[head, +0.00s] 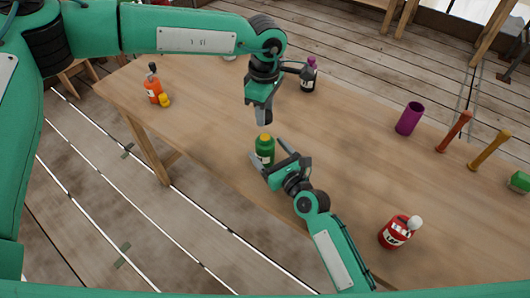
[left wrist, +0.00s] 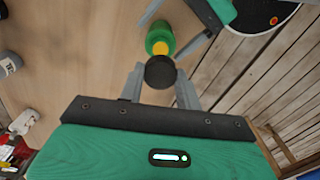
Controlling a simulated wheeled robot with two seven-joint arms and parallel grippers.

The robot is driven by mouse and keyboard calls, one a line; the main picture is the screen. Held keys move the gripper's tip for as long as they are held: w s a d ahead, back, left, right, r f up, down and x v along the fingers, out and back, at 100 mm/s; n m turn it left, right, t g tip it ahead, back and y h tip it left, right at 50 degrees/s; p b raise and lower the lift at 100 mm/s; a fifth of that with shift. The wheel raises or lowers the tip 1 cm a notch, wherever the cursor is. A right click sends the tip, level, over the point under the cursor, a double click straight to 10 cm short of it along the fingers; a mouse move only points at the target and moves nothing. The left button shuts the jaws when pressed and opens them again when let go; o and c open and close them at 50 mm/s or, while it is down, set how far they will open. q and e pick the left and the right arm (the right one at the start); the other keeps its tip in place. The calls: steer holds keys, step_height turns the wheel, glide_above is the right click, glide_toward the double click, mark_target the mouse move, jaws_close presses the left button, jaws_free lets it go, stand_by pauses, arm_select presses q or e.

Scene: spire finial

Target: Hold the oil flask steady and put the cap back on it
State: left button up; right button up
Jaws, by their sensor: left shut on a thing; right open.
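The oil flask (head: 264,152) is green with a pale label and a yellow top, and stands upright near the table's front edge. It also shows in the left wrist view (left wrist: 160,33), its yellow neck just beyond the cap. My left gripper (head: 264,118) is above the flask, pointing down. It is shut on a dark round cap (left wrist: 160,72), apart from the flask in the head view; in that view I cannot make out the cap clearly. My right gripper (head: 270,156) is open, its fingers on either side of the flask; contact is hard to tell.
An orange bottle (head: 153,90) and a small yellow item (head: 164,100) stand at the left. A dark purple-topped bottle (head: 309,76) stands behind my left gripper. A purple cup (head: 409,119) and a red bottle (head: 397,233) are to the right. The table (head: 340,140) between is clear.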

mark_target(265, 137)
steer(key=shift+x, duration=2.2)
steer(key=c, duration=1.5)
arm_select(q)
steer(key=shift+f, duration=2.45)
arm_select(e)
steer(key=shift+o, duration=0.2)
arm_select(q)
steer(key=shift+f, duration=0.1)
steer(key=shift+f, duration=0.8)
steer(key=shift+f, duration=0.6)
